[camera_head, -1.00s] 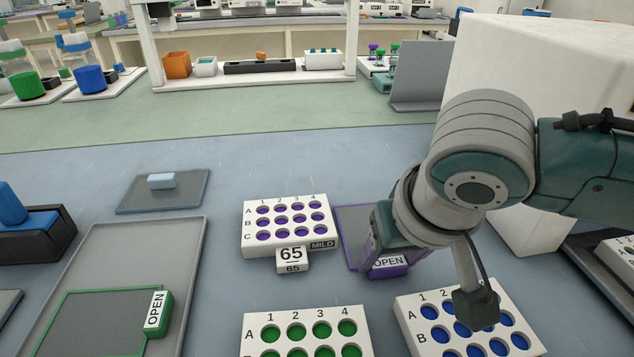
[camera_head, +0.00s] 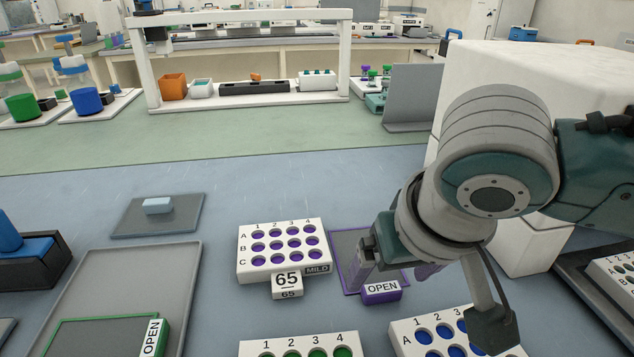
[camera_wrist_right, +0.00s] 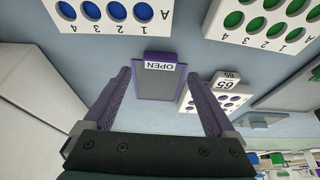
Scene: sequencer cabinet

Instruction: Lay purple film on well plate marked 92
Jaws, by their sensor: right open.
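The purple film (camera_head: 350,247) is a dark translucent sheet with a purple border and a purple tab marked OPEN (camera_head: 381,292). It lies flat on the bench and also shows in the right wrist view (camera_wrist_right: 158,84). Just left of it is a white well plate with purple wells (camera_head: 244,266), tagged 65 and MILD; I see no tag reading 92. My right gripper (camera_head: 396,268) is open and empty above the film, partly hiding it in the head view. In the right wrist view its purple fingers (camera_wrist_right: 160,78) stand either side of the film. My left gripper is out of view.
A plate with green wells (camera_head: 254,349) and one with blue wells (camera_head: 397,336) stand nearer me. A grey tray (camera_head: 190,275) with a green-edged film lies left. A large white box (camera_head: 540,80) stands right. The bench behind plate 65 is clear.

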